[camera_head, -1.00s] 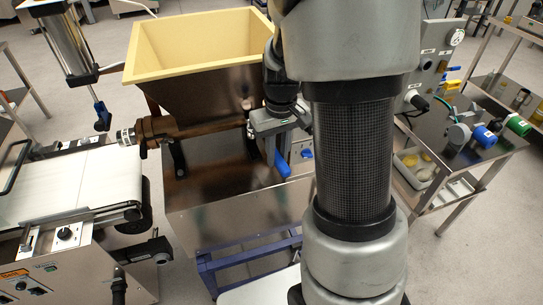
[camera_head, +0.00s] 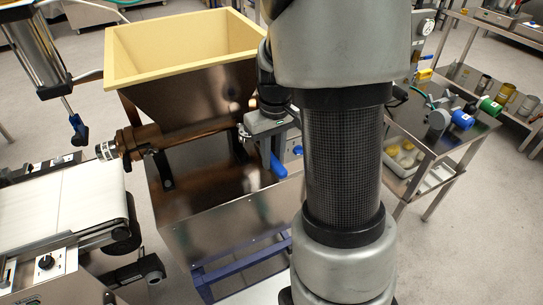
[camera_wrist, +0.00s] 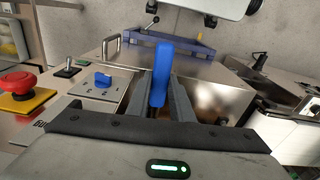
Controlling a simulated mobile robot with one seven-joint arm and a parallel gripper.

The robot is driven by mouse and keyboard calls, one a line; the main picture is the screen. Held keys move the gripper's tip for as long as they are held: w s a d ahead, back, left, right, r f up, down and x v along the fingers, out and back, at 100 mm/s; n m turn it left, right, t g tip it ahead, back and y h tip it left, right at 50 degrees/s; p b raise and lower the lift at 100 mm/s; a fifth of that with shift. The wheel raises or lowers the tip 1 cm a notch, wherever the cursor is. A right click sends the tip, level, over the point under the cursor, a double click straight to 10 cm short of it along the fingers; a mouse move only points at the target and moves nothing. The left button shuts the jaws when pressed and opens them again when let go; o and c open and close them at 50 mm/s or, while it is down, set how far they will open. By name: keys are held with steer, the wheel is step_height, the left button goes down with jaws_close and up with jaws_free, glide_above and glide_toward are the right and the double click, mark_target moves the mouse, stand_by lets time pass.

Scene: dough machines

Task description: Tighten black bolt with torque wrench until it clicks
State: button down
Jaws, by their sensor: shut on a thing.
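My gripper (camera_wrist: 163,88) is shut on a tool with a blue handle (camera_wrist: 161,65), apparently the torque wrench. The handle sticks out past the fingertips in the wrist view. In the head view my gripper (camera_head: 268,146) is beside the steel hopper machine, and the blue handle (camera_head: 278,167) hangs down from it. The rest of the tool is hidden by the fingers. I cannot make out the black bolt in either view.
The steel machine carries a cream-rimmed hopper (camera_head: 112,62) and a brown tube. A conveyor (camera_head: 60,210) stands at left, a side table (camera_head: 470,140) at right. The wrist view shows a red emergency stop (camera_wrist: 18,83) and a blue knob (camera_wrist: 102,80) close at left.

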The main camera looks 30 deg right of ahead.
step_height(320, 180, down, 6)
steer(key=b, duration=0.4)
stand_by(0.7)
steer(key=shift+w+f+b, duration=0.1)
steer(key=shift+f+b, duration=0.9)
steer(key=shift+f, duration=0.1)
stand_by(0.6)
steer(key=shift+w+a+f+m+p, duration=0.1)
steer(key=shift+w+a+m+p, duration=1.4)
steer(key=shift+a, duration=1.05)
steer(key=shift+w+a+m+p, duration=0.65)
steer(key=shift+a+m+p, duration=0.55)
steer(key=shift+a+m, duration=1)
steer(key=shift+w+a+f+m+p, duration=0.1)
steer(key=shift+w+a+m+p, duration=1.15)
steer(key=shift+a, duration=1.6)
steer(key=shift+s, duration=0.2)
steer(key=s+d+n+b, duration=0.3)
steer(key=d+n, duration=0.2)
steer(key=d, duration=0.3)
steer(key=s+d+n+b, duration=0.3)
steer(key=d+n, duration=0.3)
steer(key=d, duration=0.3)
steer(key=shift+d, duration=0.15)
